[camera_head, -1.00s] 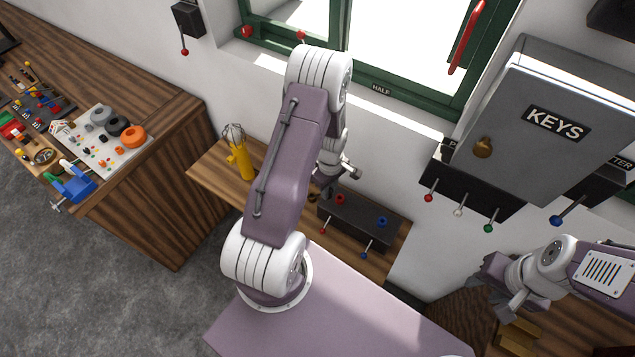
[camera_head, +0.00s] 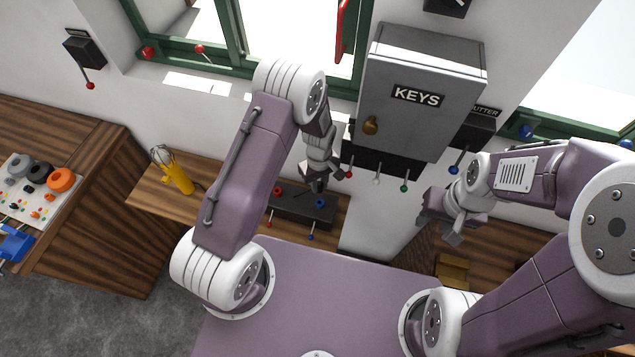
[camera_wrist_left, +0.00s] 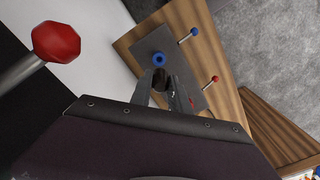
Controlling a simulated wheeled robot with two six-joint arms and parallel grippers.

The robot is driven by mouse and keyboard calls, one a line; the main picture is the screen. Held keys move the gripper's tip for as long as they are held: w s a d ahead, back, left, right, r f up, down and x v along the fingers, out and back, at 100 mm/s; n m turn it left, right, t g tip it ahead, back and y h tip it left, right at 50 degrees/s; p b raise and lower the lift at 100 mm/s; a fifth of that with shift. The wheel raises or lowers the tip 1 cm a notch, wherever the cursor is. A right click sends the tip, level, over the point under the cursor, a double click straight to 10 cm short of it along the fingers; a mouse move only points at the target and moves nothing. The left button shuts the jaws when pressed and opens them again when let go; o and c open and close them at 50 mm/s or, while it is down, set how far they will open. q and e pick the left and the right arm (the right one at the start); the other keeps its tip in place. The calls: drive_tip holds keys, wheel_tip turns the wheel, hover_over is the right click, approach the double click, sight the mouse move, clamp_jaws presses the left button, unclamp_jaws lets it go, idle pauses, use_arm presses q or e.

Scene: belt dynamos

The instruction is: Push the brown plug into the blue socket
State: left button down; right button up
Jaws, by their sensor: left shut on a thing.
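The blue socket (camera_head: 319,201) is at the right part of the dark box on the wooden shelf. In the left wrist view the blue socket (camera_wrist_left: 160,59) shows as a blue ring just beyond the fingertips. My left gripper (camera_head: 313,186) is just above the box, close to the blue socket. In the wrist view its fingers (camera_wrist_left: 160,92) are shut on the dark brown plug (camera_wrist_left: 160,78), which appears short of the socket in the picture; the exact gap is unclear. My right gripper (camera_head: 441,227) hangs at the right, away from the box; its jaw opening is unclear.
The box (camera_head: 291,206) also has a red socket (camera_head: 277,190) and red and blue levers in front. A yellow-handled whisk (camera_head: 176,174) stands at the left of the shelf. A grey KEYS cabinet (camera_head: 415,95) and a red-knobbed lever (camera_wrist_left: 56,43) are near the left arm.

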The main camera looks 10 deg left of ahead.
sight(320, 192)
use_arm(q)
drive_tip(key=shift+d+f+b, duration=0.1)
drive_tip(key=shift+f+b, duration=0.2)
drive_tip(key=shift+f, duration=0.05)
wheel_tip(320, 192, down, 5)
drive_tip(key=b, duration=0.4)
drive_tip(key=shift+d, duration=0.1)
drive_tip(key=shift+d, duration=0.1)
drive_tip(key=shift+f+b, duration=1.5)
drive_tip(key=shift+f, duration=0.15)
idle(0.8)
drive_tip(key=c, duration=1.2)
unclamp_jaws()
drive_tip(key=shift+o, duration=0.2)
